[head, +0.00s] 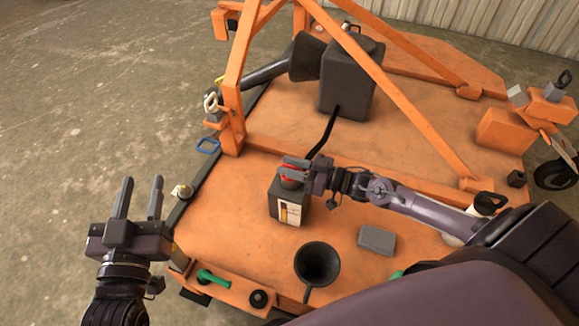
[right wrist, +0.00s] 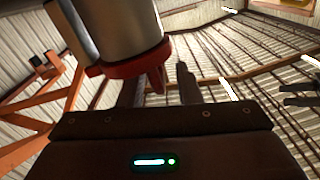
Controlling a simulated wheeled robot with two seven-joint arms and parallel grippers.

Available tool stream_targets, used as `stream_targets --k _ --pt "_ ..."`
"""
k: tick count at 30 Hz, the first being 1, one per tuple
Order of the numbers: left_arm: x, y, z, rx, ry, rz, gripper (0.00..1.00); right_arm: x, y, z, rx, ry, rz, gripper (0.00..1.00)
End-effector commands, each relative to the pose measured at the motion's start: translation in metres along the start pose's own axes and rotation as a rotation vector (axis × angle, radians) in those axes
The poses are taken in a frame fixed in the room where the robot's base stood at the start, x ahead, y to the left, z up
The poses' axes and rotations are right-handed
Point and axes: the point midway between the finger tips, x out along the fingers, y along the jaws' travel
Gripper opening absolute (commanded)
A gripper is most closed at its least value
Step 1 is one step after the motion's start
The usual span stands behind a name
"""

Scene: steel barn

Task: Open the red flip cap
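The red flip cap (head: 289,174) sits on top of a small dark canister (head: 289,205) with a pale label, standing upright on the orange deck. My right gripper (head: 287,164) is at the cap, its fingers reaching across the top from the right and partly hiding it. In the right wrist view, the red cap (right wrist: 132,66) with a small tab shows by the fingertips, below a grey cylinder. The two fingers stand apart there; whether they touch the cap I cannot tell. My left gripper (head: 139,190) is open and empty, left of the deck.
A black funnel (head: 317,264) and a grey block (head: 377,239) are near the canister. A large dark can (head: 349,78) with a hose stands behind it. Orange frame bars (head: 394,96) rise over the deck. A green-handled part (head: 213,278) lies at the front edge.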

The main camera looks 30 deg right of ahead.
Motion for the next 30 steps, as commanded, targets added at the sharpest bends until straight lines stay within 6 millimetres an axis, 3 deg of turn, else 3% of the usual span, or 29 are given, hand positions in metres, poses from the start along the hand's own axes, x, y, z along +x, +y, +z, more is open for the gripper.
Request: stream_targets --k 11,19,30 --pt "0.0007 -0.0003 -0.0082 0.001 0.036 0.0 0.36 0.0038 -0.0003 0.0002 0.001 -0.001 0.0 0.31" --pt "0.0007 -0.0002 -0.008 0.001 0.035 0.0 0.36 0.0037 -0.0003 0.0002 0.001 -0.001 0.0 0.0" --pt "0.0008 -0.0001 -0.0079 0.001 0.032 0.0 0.36 0.0037 -0.0012 0.0003 0.006 -0.001 -0.002 0.0"
